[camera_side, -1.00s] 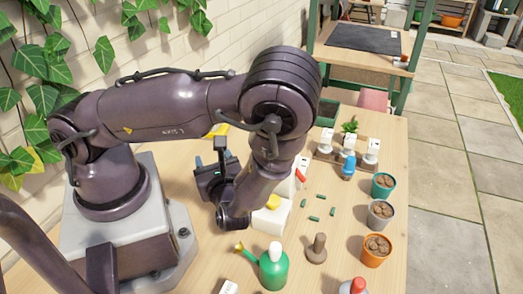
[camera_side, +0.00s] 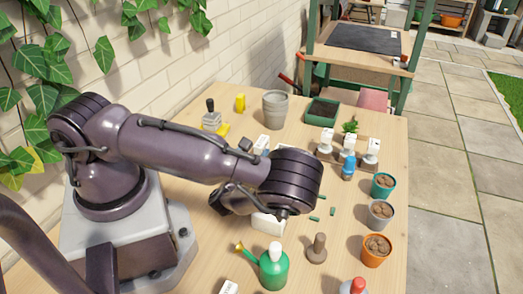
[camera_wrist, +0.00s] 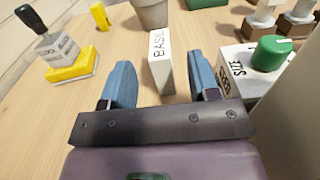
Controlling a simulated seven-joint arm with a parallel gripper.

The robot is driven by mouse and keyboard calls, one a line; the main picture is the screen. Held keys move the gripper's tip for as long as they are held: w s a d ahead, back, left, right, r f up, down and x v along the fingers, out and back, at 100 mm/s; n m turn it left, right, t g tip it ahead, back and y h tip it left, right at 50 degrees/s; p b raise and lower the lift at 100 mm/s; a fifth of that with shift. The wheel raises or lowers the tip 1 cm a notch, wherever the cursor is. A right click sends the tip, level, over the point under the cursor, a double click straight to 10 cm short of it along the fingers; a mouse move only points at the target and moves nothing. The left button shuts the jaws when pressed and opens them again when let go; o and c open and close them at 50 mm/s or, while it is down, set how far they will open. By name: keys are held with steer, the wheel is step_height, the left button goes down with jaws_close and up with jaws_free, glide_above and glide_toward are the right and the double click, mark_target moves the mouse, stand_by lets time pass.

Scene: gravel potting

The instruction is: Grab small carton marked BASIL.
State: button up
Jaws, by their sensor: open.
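My gripper (camera_wrist: 160,75) is open, with one blue finger on each side of the carton's near part. A gap shows on both sides, and the jaws are not closed on it. In the side view my arm hides the gripper. A white carton top (camera_side: 261,142) shows just above my arm there, its lettering too small to read.
A white box with a green knob (camera_wrist: 271,52) stands close to the right finger. A stamp-like block (camera_wrist: 56,48) on a yellow pad (camera_wrist: 72,67) is at left. A grey pot (camera_wrist: 152,12) is behind the carton.

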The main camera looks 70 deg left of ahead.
mark_target(263, 140)
steer(key=x, duration=0.6)
steer(key=shift+w+a, duration=0.15)
steer(key=shift+a, duration=0.05)
steer(key=shift+c, duration=0.4)
steer(key=c, duration=0.9)
